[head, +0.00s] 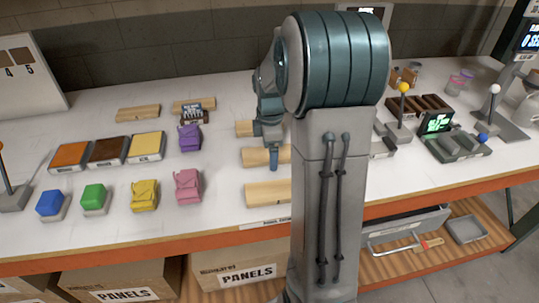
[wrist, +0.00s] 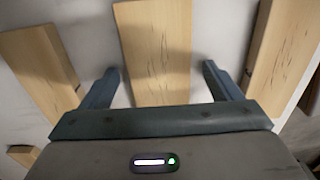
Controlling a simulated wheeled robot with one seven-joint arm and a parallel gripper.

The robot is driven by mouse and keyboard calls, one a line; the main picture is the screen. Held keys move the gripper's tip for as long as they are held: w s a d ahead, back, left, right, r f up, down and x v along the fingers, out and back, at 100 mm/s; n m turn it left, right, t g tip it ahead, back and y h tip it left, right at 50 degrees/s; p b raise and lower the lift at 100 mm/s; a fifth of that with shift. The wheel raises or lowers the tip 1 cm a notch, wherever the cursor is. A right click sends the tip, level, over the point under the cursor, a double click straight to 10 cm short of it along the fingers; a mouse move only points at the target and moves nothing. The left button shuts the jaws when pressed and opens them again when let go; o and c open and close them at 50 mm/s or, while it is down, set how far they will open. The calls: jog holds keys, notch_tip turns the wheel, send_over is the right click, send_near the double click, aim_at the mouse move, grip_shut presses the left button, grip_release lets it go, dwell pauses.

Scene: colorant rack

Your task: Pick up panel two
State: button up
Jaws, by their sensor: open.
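Several light wooden panels lie on the white table, and no numbers show on them, so I cannot tell which is panel two. In the head view, my gripper (head: 271,152) hangs over the middle panel (head: 254,157) of a column of three, partly hiding it. In the wrist view, my gripper (wrist: 160,70) is open and empty, with one finger on each side of a panel (wrist: 154,40). The fingers are apart from that panel. Other panels lie to the left (wrist: 40,68) and right (wrist: 283,55).
The front panel (head: 268,194) and back panel (head: 244,128) flank the middle one. Two more panels (head: 138,113) lie back left. Coloured bags, including a purple one (head: 190,138), and trays (head: 108,151) stand left. A lever device (head: 457,145) stands right. My arm hides the table's centre right.

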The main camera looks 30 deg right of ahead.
jog(key=c, duration=1.1)
jog(key=shift+c, duration=0.2)
jog(key=shift+r, duration=0.15)
